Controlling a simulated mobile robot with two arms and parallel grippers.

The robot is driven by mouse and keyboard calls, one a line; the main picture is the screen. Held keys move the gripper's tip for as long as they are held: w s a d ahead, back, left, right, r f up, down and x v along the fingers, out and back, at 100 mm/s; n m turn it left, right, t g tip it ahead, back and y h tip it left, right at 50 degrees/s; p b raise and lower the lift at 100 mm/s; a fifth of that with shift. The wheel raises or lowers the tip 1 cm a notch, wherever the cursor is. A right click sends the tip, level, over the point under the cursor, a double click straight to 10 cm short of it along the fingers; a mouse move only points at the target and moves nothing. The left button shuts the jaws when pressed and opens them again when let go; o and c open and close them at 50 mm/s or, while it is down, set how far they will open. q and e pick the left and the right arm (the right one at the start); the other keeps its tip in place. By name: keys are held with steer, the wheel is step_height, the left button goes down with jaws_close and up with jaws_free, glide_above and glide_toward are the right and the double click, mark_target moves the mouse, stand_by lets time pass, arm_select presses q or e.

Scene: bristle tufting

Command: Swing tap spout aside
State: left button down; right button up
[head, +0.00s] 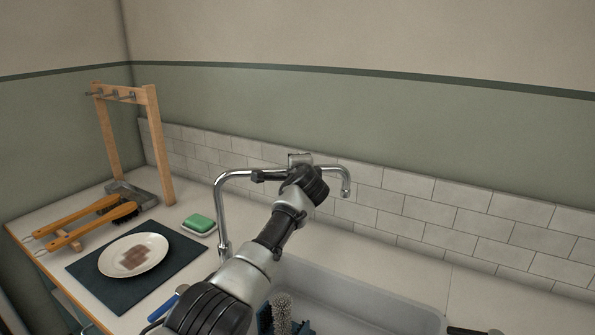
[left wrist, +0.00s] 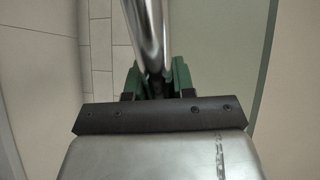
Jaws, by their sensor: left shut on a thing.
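The chrome tap spout (head: 232,174) rises from behind the sink, runs to the right and bends down at its open end (head: 346,182). My left gripper (head: 283,172) is at the middle of the horizontal run, shut on the spout. In the left wrist view the spout (left wrist: 148,35) passes between the green-padded fingers of the left gripper (left wrist: 156,84). The hand and forearm hide part of the spout and the sink in the head view. My right gripper is not in view.
The sink (head: 365,300) lies below the spout, with a bristled brush (head: 282,312) in it. To the left are a green soap (head: 199,223), a stained white plate (head: 158,247) on a dark mat (head: 112,288), wooden-handled brushes (head: 85,225) and a wooden rack (head: 157,145). Tiles (head: 400,203) stand behind.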

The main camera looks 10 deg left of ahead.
arm_select(q)
steer(key=c, duration=1)
jaws_free()
steer(key=shift+o, duration=0.2)
steer(key=shift+s, duration=0.1)
steer(key=v, duration=1)
steer(key=shift+s, duration=0.25)
steer(key=shift+d, duration=0.1)
